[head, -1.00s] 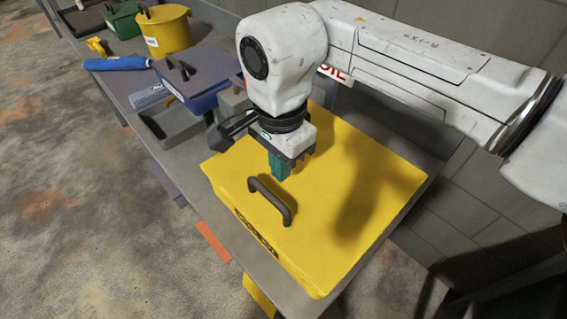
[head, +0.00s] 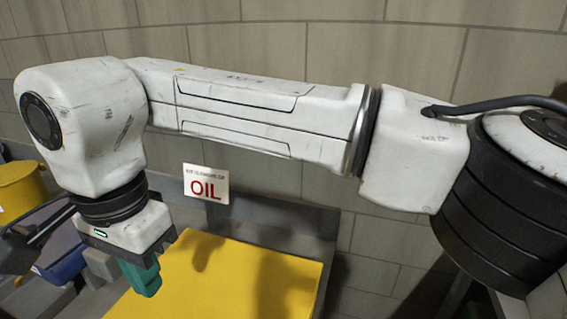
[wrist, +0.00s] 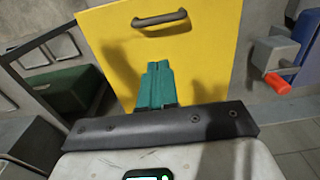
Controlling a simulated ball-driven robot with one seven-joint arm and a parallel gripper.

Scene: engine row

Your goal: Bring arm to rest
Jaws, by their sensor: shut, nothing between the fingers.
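My white arm stretches across the head view from the right, bent at the elbow. My gripper (head: 146,281) has green fingers, closed together and empty, pointing down above the yellow lid (head: 236,272). In the wrist view my gripper (wrist: 157,72) shows its green fingers side by side with nothing between them. The yellow lid (wrist: 205,45) is beyond them, with a dark handle (wrist: 160,20) near its far edge. The gap between fingers and lid is hard to judge.
A white OIL sign (head: 206,184) stands by the block wall (head: 290,180) at the back. A yellow bucket (head: 20,190) and a blue bin (head: 66,262) are at the left. The wrist view shows a green box (wrist: 60,88) and a red-orange cylinder (wrist: 278,83).

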